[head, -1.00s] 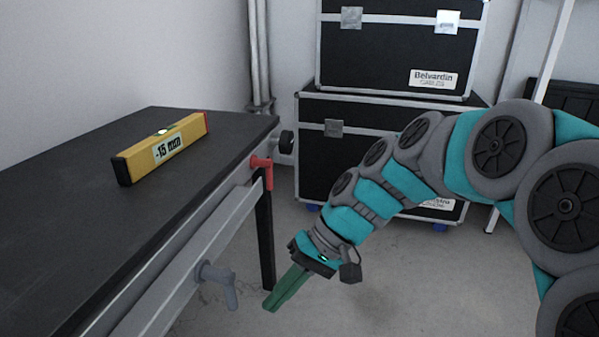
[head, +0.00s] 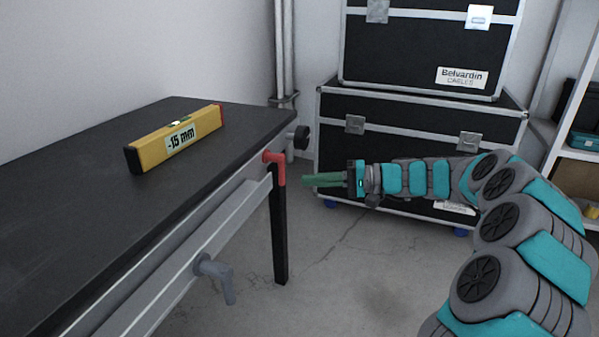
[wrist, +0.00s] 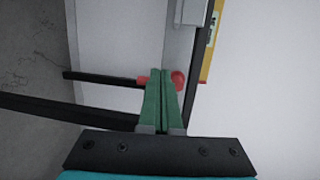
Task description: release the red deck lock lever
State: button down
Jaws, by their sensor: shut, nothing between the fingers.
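The red deck lock lever (head: 279,168) sits on the side rail of the black-topped table (head: 70,205), near its far right corner. Its handle hangs down. My gripper (head: 304,180) is shut and empty, with green fingers pointing left at the lever, a short gap to its right. In the wrist view my gripper (wrist: 163,72) has its fingers together, and the red lever (wrist: 178,79) shows beside and partly behind the fingertips. I cannot tell from the wrist view whether they touch.
A grey lever (head: 215,276) hangs on the near part of the rail. A black knob (head: 300,137) is at the far corner. A yellow level marked "-15 mm" (head: 178,138) lies on the deck. Black cases (head: 415,130) stand behind my arm. The floor beside the table is clear.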

jog(key=w+d+f+m+t, duration=0.1)
jog(key=w+d+f+t, duration=0.1)
jog(key=w+d, duration=0.5)
jog(key=shift+w+m+t+y, duration=0.3)
jog(key=shift+m+t+y, duration=0.1)
jog(key=shift+t, duration=0.2)
jog(key=shift+f, duration=0.1)
jog(key=a+p, duration=0.1)
jog(key=a, duration=1)
jog(key=shift+s+a, duration=0.25)
